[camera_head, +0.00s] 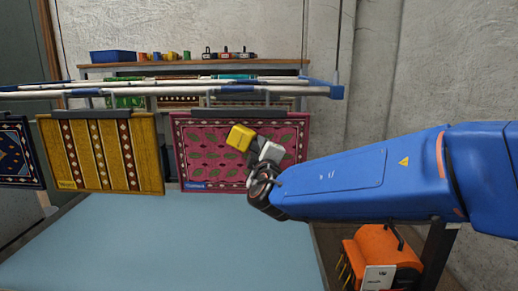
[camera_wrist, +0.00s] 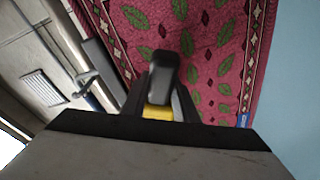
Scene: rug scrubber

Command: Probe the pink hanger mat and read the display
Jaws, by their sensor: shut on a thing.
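The pink mat (camera_head: 200,160) with green leaves and a dark patterned border hangs from a dark hanger bar on the rail. It also shows tilted in the wrist view (camera_wrist: 232,60). My gripper (camera_head: 255,146) is in front of the mat's upper right half, shut on a yellow device (camera_head: 239,137). In the wrist view the device's yellow part (camera_wrist: 158,112) sits between the fingers, and a dark blunt end stands in front of the mat. I cannot tell whether the device touches the mat. No readable display shows.
A yellow mat (camera_head: 118,150) and a navy mat (camera_head: 20,152) hang to the left. A light blue surface (camera_head: 170,245) lies below. An orange machine (camera_head: 375,250) stands lower right. Behind the rail (camera_head: 290,85), a shelf holds a blue bin (camera_head: 112,56) and small items.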

